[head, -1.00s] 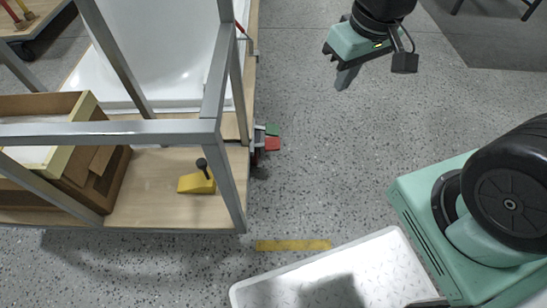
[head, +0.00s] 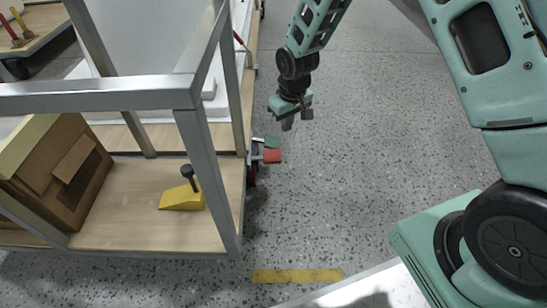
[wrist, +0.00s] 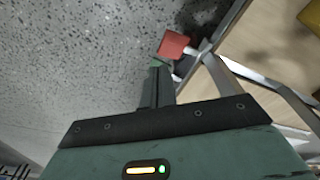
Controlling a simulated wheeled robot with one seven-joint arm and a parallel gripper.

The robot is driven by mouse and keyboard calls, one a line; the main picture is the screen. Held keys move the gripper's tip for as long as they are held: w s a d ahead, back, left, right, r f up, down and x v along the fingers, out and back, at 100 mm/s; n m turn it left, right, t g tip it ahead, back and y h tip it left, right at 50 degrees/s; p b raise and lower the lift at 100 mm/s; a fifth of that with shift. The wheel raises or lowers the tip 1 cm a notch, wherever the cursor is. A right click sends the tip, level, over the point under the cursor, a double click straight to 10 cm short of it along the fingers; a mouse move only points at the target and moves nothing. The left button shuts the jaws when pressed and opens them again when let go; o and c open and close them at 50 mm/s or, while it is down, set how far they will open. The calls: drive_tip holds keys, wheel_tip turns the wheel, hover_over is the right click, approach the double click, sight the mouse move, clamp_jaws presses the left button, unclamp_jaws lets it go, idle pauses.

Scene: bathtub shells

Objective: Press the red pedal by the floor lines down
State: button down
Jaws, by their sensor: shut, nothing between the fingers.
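The red pedal (head: 272,156) sticks out from the caster at the right side of the cart, low above the floor. A green pedal (head: 272,142) sits just behind it. The yellow floor line (head: 298,276) lies on the floor nearer to me. My gripper (head: 287,124) points down, shut and empty, a little behind and above the pedals, apart from the red one. In the wrist view the red pedal (wrist: 174,45) shows just beyond the shut fingertips (wrist: 157,64), with a bit of green at the tips. Whether the fingers touch the green pedal I cannot tell.
The cart's grey metal frame (head: 214,170) rises close to the left of the pedals. The speckled floor to the right is clear.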

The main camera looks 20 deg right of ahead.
drive_tip(key=shift+n, duration=0.4)
drive_tip(key=a+f, duration=0.1)
drive_tip(key=f, duration=0.1)
drive_tip(key=w+f, duration=0.1)
drive_tip(key=f, duration=0.1)
drive_tip(key=a+f, duration=0.1)
drive_tip(key=f, duration=0.1)
drive_tip(key=shift+w+a, duration=0.35)
drive_tip(key=shift+w, duration=0.05)
